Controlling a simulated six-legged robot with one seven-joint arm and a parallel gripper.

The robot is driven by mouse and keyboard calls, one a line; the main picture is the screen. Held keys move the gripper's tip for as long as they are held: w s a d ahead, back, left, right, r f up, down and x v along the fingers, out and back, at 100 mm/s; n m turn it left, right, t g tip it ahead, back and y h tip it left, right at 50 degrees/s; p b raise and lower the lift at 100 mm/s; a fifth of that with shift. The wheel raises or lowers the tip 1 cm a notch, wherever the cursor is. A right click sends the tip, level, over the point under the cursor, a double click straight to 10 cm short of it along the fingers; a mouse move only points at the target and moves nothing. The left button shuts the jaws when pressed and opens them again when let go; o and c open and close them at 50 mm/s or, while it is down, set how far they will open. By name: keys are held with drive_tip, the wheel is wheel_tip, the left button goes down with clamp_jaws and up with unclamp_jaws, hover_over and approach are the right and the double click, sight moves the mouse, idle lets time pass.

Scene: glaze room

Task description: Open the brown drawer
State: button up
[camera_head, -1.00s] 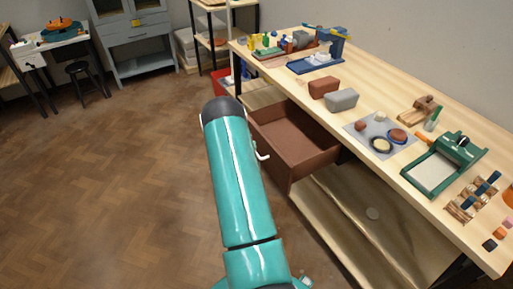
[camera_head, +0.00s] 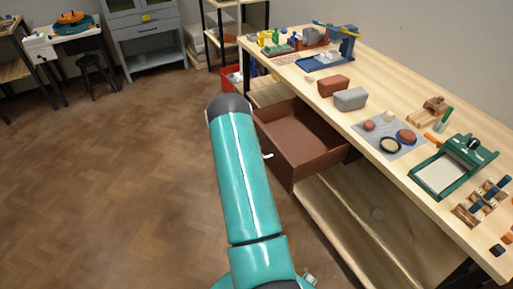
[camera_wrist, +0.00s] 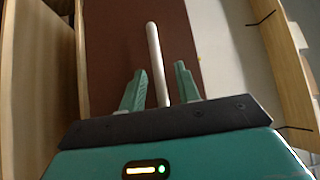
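The brown drawer (camera_head: 300,139) stands pulled out from under the long wooden workbench, its empty inside showing in the head view. Its white handle (camera_head: 267,156) shows only in part beside my arm. In the wrist view the handle is a pale bar (camera_wrist: 158,62) in front of the brown drawer front (camera_wrist: 115,35). My gripper (camera_wrist: 160,80) has its two green fingers apart, one on each side of the bar, with a visible gap on both sides. In the head view my gripper is hidden behind my teal arm.
The workbench (camera_head: 390,88) carries a brown block (camera_head: 333,85), a grey block (camera_head: 350,99), a grey mat (camera_head: 368,138) and a green-framed tray (camera_head: 440,175). A lower shelf (camera_head: 365,225) lies beneath. The floor (camera_head: 120,180) at left is clear. A black stool (camera_head: 92,70) stands far back.

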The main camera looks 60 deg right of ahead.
drive_tip(key=v, duration=1.3)
drive_tip(key=shift+s+a, duration=0.15)
drive_tip(key=shift+a, duration=0.2)
